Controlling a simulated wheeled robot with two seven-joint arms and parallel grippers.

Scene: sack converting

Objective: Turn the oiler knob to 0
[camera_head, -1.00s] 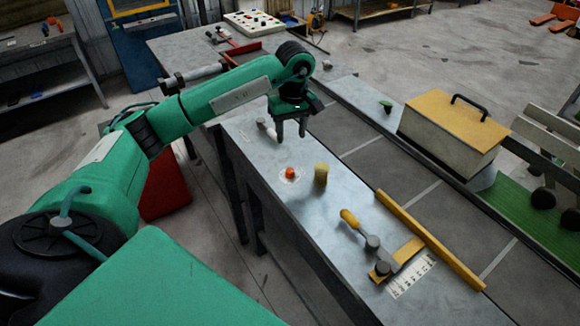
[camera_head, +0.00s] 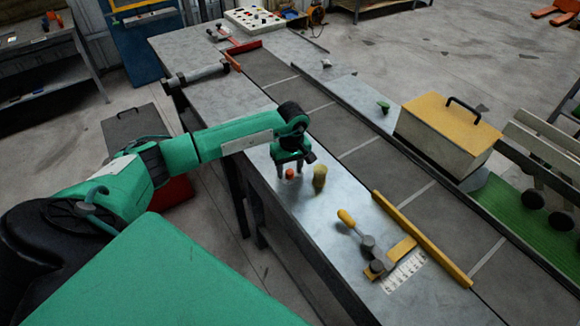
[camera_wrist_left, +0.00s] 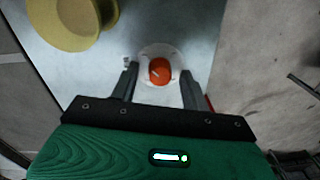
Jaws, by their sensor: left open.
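The oiler knob is an orange-red knob (camera_head: 289,174) on a pale round dial on the grey metal bench. It also shows in the left wrist view (camera_wrist_left: 160,69), with a small pale mark on it and the white dial (camera_wrist_left: 147,52) around it. The dial's figures are too small to read. My left gripper (camera_head: 290,167) is open above the knob, pointing down. In the wrist view its two fingers lie either side of the knob, with gaps on both sides. I cannot tell how far above the bench the fingertips are. My right gripper is not in view.
A yellow cylinder (camera_head: 320,176) stands close to the right of the knob. A yellow-handled tool (camera_head: 352,223) and a yellow bar (camera_head: 421,239) lie nearer the front. A conveyor belt (camera_head: 369,158) runs alongside, with a yellow-topped box (camera_head: 449,124) beyond it.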

